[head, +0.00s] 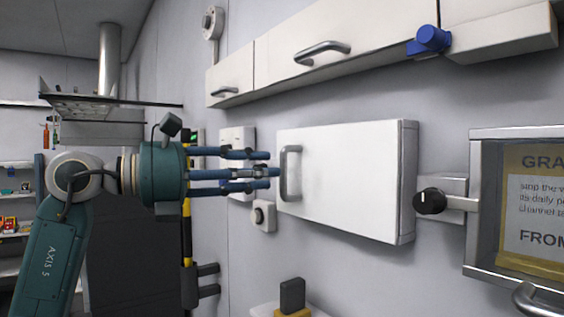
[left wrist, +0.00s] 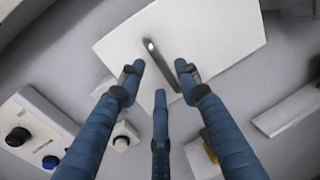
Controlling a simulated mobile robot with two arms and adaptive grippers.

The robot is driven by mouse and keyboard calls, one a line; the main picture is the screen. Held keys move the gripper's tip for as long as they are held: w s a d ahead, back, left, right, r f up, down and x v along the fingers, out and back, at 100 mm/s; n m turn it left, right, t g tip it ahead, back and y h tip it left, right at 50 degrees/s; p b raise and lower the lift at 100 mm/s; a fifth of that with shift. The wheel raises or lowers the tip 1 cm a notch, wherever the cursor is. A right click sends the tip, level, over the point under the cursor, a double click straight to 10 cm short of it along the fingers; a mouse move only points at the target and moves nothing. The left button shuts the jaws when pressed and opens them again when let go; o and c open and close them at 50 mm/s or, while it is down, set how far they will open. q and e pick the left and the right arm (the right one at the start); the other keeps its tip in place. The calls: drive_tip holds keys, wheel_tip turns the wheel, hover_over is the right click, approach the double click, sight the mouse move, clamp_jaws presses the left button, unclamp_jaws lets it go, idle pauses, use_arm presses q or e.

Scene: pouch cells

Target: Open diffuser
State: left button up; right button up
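A white box (head: 345,180), which looks like the diffuser, is fixed to the wall; its front looks closed. A grey vertical bar handle (head: 290,173) is on its left side. My left gripper (head: 270,171) has three blue fingers pointing at the handle from the left. In the left wrist view the fingers of the gripper (left wrist: 160,80) are spread apart, with the handle (left wrist: 185,78) just beyond and between their tips. I see no clear grip, and whether a fingertip touches the handle I cannot tell. My right gripper is not in view.
White cupboards (head: 330,50) hang above the box. A black knob (head: 430,201) and a framed notice panel (head: 530,205) are on the right. A small wall switch (head: 263,216) and a control panel (left wrist: 38,130) sit near my left gripper. A blue knob (head: 432,38) is at top right.

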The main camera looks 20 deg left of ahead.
sight(281, 191)
use_arm(q)
drive_tip(key=p+x, duration=0.1)
drive_tip(key=x, duration=0.3)
drive_tip(key=shift+w+d, duration=0.1)
drive_tip(key=shift+d, duration=0.2)
drive_tip(key=shift+w+d, duration=0.1)
drive_tip(key=shift+w, duration=0.05)
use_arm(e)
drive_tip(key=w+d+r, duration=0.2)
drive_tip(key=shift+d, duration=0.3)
use_arm(q)
drive_tip(key=shift+c, duration=0.6)
clamp_jaws()
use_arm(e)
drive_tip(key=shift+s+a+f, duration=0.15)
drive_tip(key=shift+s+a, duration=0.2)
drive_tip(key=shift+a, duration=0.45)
